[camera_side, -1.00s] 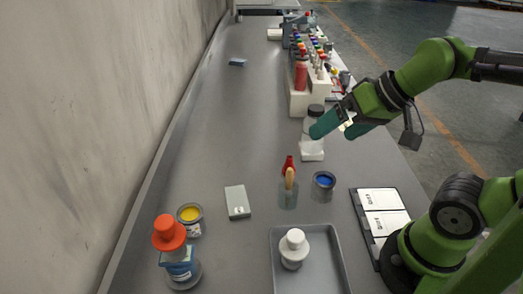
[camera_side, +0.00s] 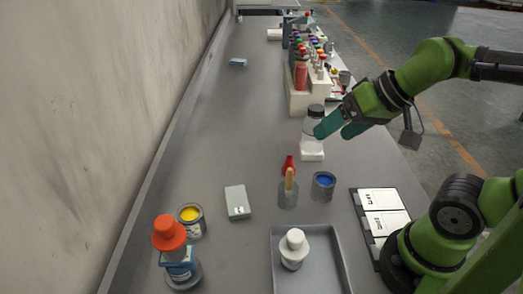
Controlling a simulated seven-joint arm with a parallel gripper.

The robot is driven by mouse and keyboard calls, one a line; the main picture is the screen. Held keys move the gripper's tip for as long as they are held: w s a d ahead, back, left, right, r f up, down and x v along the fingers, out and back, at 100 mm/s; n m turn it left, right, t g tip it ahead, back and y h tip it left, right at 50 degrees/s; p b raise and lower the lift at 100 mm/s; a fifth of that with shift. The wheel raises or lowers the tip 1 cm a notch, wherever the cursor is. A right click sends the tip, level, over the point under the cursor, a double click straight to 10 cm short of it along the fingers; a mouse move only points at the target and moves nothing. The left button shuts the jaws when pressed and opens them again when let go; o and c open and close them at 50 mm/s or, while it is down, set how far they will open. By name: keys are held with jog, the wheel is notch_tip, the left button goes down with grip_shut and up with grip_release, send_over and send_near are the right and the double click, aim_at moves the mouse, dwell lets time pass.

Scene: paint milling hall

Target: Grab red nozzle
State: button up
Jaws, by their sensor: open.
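A small red piece (camera_side: 289,162), which looks like the red nozzle, shows mid-table. Its lower part is hidden by a wooden stick (camera_side: 289,179) standing in a clear glass cup (camera_side: 287,197); I cannot tell whether the red piece is in the cup or behind it. My gripper (camera_side: 336,131), with teal fingers, is open and empty. In the picture it is above and to the right of the red piece, apart from it, with one finger overlapping a clear bottle with a black cap (camera_side: 314,110).
A blue paint can (camera_side: 323,187) stands right of the cup. A grey box (camera_side: 237,203), yellow paint can (camera_side: 191,221) and orange-capped bottle (camera_side: 168,233) stand left. A grey tray (camera_side: 337,267) holds a white bottle (camera_side: 293,248). A bottle rack (camera_side: 299,101) stands behind. The left side is mostly clear.

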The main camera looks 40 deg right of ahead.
jog(key=shift+a, duration=0.1)
jog(key=m+g+h, duration=0.2)
jog(key=m+g, duration=0.5)
jog(key=m, duration=2.2)
send_near(289, 158)
notch_tip(289, 158, down, 8)
jog(key=shift+w, duration=0.15)
jog(key=shift+w+f, duration=0.1)
jog(key=shift+f, duration=2.55)
jog(key=c, duration=1.2)
jog(key=shift+o, duration=0.2)
jog(key=shift+r, duration=0.1)
